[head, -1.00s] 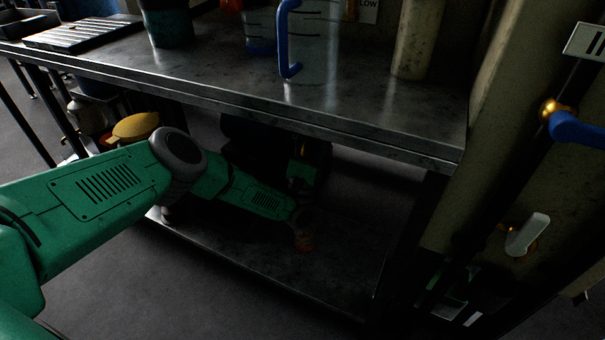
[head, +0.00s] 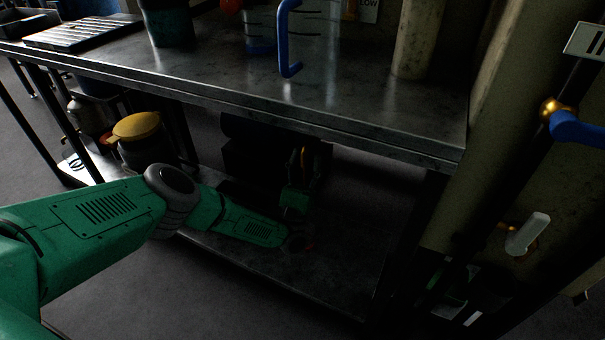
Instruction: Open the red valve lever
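No lever that is clearly red shows in the head view. A lever with a blue handle (head: 578,128) sits on a brass fitting at the right edge, and a pale grey lever (head: 527,234) is below it on the same side. My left arm comes in from the left and bends in the dark under the bench. My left gripper (head: 306,160) points up there, in deep shadow. Its dark fingers look apart, with a small yellow-orange patch between them. It is well to the left of both levers and touches neither. My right gripper is not in view.
The metal bench top (head: 230,75) and its front edge lie above my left gripper, with a lower shelf (head: 330,285) beneath. A yellow-lidded pot (head: 136,127) stands under the bench. A blue hooked handle (head: 285,45) stands on top. A red-orange object (head: 231,5) is cut off above.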

